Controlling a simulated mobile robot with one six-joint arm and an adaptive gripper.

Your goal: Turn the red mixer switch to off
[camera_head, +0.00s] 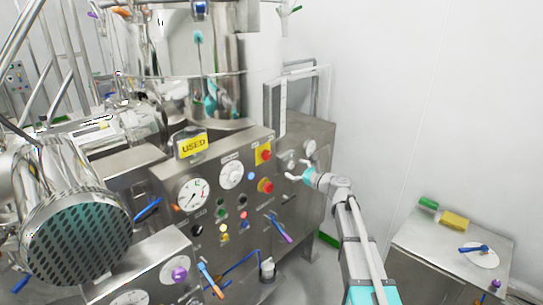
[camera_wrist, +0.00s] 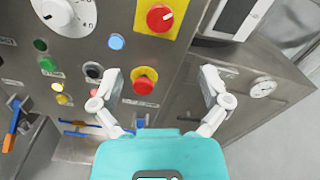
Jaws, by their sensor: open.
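The red rotary switch (camera_wrist: 159,18) sits on a yellow plate at the top of the wrist view, with a white mark pointing right and slightly up. In the head view the red switch (camera_head: 266,155) is on the upper right of the steel control panel. A second red knob (camera_wrist: 144,82) with a yellow base lies below it, also in the head view (camera_head: 265,186). My gripper (camera_head: 297,171) is open and empty, to the right of both red knobs in the head view. In the wrist view its fingers (camera_wrist: 160,74) are spread, with the lower red knob between them in the picture.
The panel (camera_head: 185,222) carries dials, coloured buttons and a yellow USED sign (camera_head: 193,145). Blue-handled valves (camera_head: 279,229) stick out below. A round gauge (camera_wrist: 263,87) is to the right. A steel cabinet (camera_head: 450,255) stands at right; floor between is clear.

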